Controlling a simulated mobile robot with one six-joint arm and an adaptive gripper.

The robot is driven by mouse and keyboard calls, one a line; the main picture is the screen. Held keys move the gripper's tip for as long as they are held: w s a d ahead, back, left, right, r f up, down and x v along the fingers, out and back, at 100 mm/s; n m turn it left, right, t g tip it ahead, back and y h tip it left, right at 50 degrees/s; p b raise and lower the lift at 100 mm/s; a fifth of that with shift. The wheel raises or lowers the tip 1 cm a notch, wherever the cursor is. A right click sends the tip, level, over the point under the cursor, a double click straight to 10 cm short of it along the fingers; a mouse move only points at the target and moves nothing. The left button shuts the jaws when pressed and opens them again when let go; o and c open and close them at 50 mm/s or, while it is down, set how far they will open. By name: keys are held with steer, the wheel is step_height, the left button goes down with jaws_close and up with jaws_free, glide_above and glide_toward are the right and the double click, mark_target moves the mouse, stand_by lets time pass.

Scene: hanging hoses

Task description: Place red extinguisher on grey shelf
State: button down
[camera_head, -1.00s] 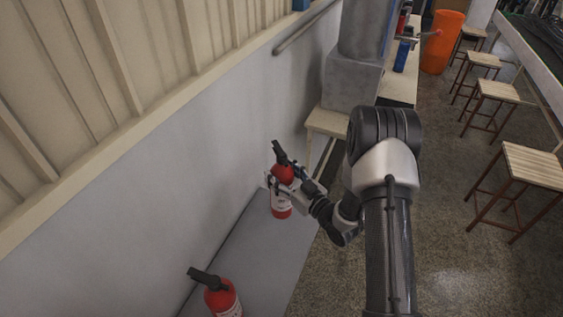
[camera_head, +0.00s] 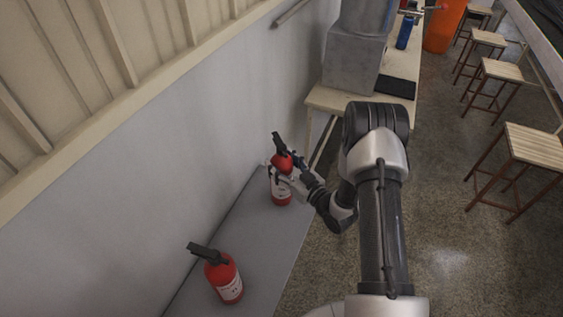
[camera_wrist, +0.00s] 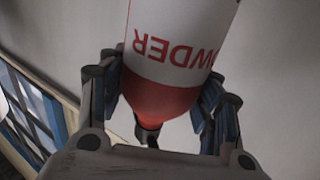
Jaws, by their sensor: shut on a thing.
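A red extinguisher (camera_head: 281,188) with a white label and black handle is upright over the far end of the grey shelf (camera_head: 262,232). My gripper (camera_head: 280,172) is shut around its body from the right. I cannot tell whether its base touches the shelf. In the wrist view the extinguisher (camera_wrist: 180,45) sits between both fingers of my gripper (camera_wrist: 160,95), with its label lettering upside down; its far end is out of the picture. A second red extinguisher (camera_head: 224,278) stands on the shelf nearer to me, apart from the held one.
A grey wall (camera_head: 190,190) runs along the shelf's left side. A pale table (camera_head: 325,100) with a grey block stands beyond the shelf. Wooden stools (camera_head: 532,147) stand at the right. The shelf is bare between the two extinguishers, and open floor lies right of my arm.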

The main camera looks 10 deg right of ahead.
steer(key=c, duration=0.5)
jaws_free()
steer(key=shift+f, duration=0.1)
